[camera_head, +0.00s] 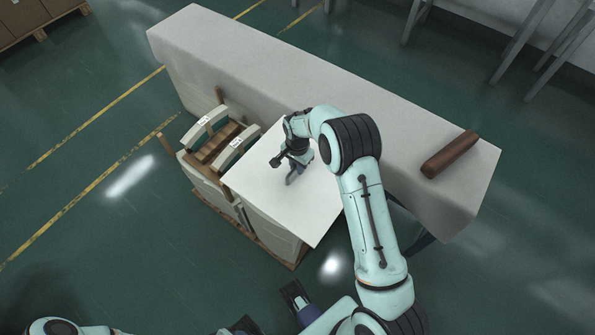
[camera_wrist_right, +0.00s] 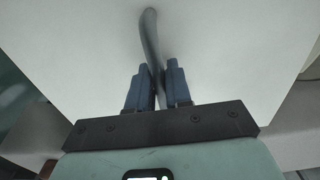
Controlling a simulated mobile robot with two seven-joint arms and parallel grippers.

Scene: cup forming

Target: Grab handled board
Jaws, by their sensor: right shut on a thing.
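The handled board is a flat white square panel (camera_head: 315,215) with a grey bar handle on its face. It lies over the right part of the pale stand in the head view. I cannot tell whether it rests there or hangs just above. My right gripper (camera_head: 292,178) is over the panel, its fingers down at the handle. In the right wrist view the blue fingers (camera_wrist_right: 158,85) are shut on the curved grey handle (camera_wrist_right: 149,30), one on each side, and the white panel (camera_wrist_right: 230,45) fills the background.
A long grey table (camera_head: 240,60) runs behind the panel, with a brown block (camera_head: 450,155) on its right end. The pale stand (camera_head: 265,238) has a wooden base and labelled curved pieces (camera_head: 203,130) at its left. Green floor is open to the left.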

